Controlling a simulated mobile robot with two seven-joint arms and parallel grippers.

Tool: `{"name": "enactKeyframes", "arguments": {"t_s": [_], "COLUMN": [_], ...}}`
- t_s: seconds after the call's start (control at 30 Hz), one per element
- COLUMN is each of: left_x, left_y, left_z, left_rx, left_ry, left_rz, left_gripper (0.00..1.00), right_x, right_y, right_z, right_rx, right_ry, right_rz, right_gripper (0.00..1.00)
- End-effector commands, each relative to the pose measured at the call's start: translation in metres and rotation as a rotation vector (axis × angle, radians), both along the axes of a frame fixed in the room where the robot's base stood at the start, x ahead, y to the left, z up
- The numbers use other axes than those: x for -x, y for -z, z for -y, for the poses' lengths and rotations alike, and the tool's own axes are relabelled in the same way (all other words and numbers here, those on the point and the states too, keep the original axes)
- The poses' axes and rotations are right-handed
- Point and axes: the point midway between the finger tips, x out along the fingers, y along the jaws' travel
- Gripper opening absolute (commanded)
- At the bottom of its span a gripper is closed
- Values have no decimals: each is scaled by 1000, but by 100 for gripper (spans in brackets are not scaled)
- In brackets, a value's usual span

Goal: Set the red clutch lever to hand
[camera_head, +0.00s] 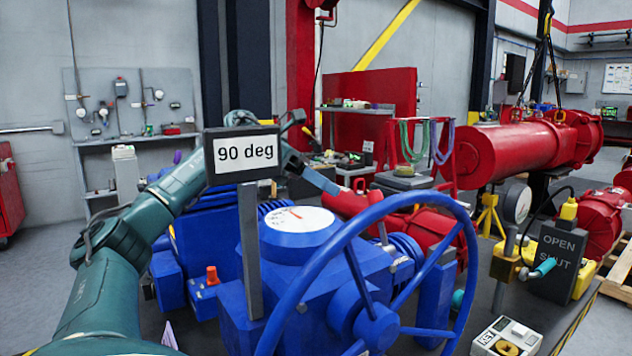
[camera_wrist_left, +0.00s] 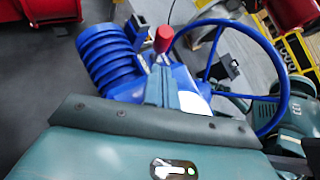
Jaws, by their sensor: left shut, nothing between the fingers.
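The blue valve actuator (camera_head: 300,275) carries a blue handwheel (camera_head: 345,225) in front and a white dial (camera_head: 297,218) on top. In the left wrist view a red knob (camera_wrist_left: 164,38), likely the clutch lever's end, stands between the ribbed blue housing (camera_wrist_left: 108,62) and the handwheel. In the head view a grey rod (camera_head: 383,234) rises behind the wheel; its top is hard to make out against red pipes. My left gripper (camera_head: 335,190) is shut and empty above and behind the dial. Its fingers (camera_wrist_left: 157,75) point toward the red knob, seemingly short of it. My right gripper is not in view.
The "90 deg" sign (camera_head: 242,156) on a post partly hides my left arm. An orange-red plug (camera_head: 211,275) sits on the actuator's left side. An "OPEN SHUT" panel (camera_head: 560,260) and a boxed device (camera_head: 506,337) stand at right.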

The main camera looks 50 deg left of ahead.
Motion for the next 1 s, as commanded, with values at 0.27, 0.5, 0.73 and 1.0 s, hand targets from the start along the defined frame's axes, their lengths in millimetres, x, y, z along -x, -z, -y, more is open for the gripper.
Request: {"name": "enactKeyframes", "arguments": {"t_s": [0.27, 0.5, 0.73, 1.0], "left_x": [-22, -27, -27, -26], "left_y": [21, 27, 26, 22], "left_z": [32, 39, 39, 40], "left_rx": [1, 2, 2, -36], "left_ry": [2, 0, 0, 1], "left_rz": [0, 0, 0, 4], "left_gripper": [0, 0, 0, 0], "right_x": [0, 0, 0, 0], "right_y": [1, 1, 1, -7], "right_z": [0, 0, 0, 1], "right_rx": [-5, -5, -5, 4], "right_ry": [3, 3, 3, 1], "right_rz": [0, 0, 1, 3], "right_gripper": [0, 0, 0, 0]}}
